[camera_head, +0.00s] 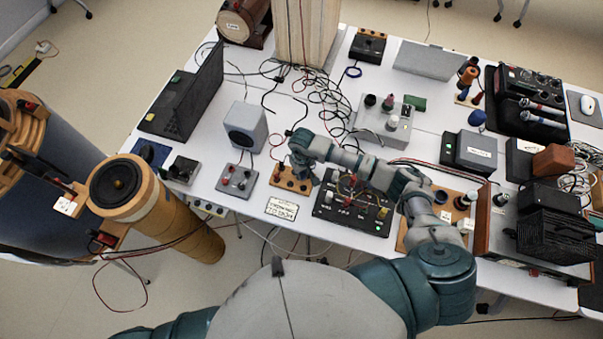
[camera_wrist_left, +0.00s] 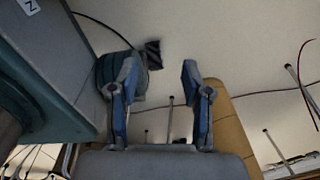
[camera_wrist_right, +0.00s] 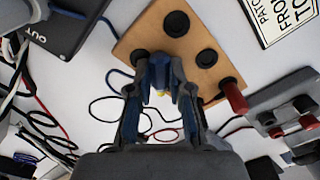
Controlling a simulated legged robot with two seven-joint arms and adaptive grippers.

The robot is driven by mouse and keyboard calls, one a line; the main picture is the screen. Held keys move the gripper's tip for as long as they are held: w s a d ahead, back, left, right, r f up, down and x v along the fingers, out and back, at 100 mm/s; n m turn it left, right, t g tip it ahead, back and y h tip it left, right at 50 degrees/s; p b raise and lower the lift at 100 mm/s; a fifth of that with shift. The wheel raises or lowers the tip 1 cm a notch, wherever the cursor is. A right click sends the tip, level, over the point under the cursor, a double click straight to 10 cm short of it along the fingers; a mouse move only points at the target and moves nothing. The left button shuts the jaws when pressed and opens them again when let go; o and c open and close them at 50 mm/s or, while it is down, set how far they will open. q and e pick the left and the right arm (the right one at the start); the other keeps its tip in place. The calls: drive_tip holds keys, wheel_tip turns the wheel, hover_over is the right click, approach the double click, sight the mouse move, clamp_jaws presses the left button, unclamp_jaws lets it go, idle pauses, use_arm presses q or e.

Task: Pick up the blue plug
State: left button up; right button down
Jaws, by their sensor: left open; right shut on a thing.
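My right gripper (camera_wrist_right: 160,75) is shut on a small blue plug (camera_wrist_right: 159,82), which is mostly hidden between the fingers with a bit of yellow below it. The fingertips are over a wooden board (camera_wrist_right: 190,58) with round black sockets. I cannot tell whether the plug is in a socket or just above it. In the head view my right gripper (camera_head: 299,147) reaches left over the table to this board (camera_head: 291,181), and the plug is hidden there. My left gripper (camera_wrist_left: 159,72) is open and empty, with the floor behind it.
A red plug (camera_wrist_right: 233,96) stands in the board's edge. A grey box (camera_head: 237,179) with terminals is left of the board and a black panel (camera_head: 352,203) is right. A speaker cube (camera_head: 245,127) and tangled cables (camera_head: 322,100) lie behind. Large wooden tubes (camera_head: 190,228) stand left of the table.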

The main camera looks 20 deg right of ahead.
drive_tip(key=shift+f, duration=0.1)
drive_tip(key=shift+a+r, duration=0.3)
drive_tip(key=shift+r, duration=0.4)
wheel_tip(320, 180, up, 2)
drive_tip(key=shift+a+r+b, duration=0.1)
drive_tip(key=shift+r+b, duration=0.1)
drive_tip(key=shift+b, duration=0.15)
drive_tip(key=s+a, duration=0.2)
drive_tip(key=s, duration=0.2)
drive_tip(key=s+a+b, duration=0.1)
drive_tip(key=s+a, duration=0.2)
drive_tip(key=s, duration=0.1)
drive_tip(key=s+a+r, duration=0.1)
drive_tip(key=s+a, duration=0.2)
drive_tip(key=s, duration=0.1)
drive_tip(key=shift+s+a+b, duration=0.1)
drive_tip(key=shift+s+b, duration=0.05)
drive_tip(key=shift+b, duration=0.2)
use_arm(q)
drive_tip(key=w, duration=0.4)
drive_tip(key=shift+w+d+f, duration=0.25)
drive_tip(key=shift+w+d, duration=0.1)
drive_tip(key=shift+w, duration=0.05)
use_arm(e)
drive_tip(key=shift+s+a+r, duration=0.15)
drive_tip(key=shift+s+a, duration=0.2)
drive_tip(key=shift+s, duration=0.1)
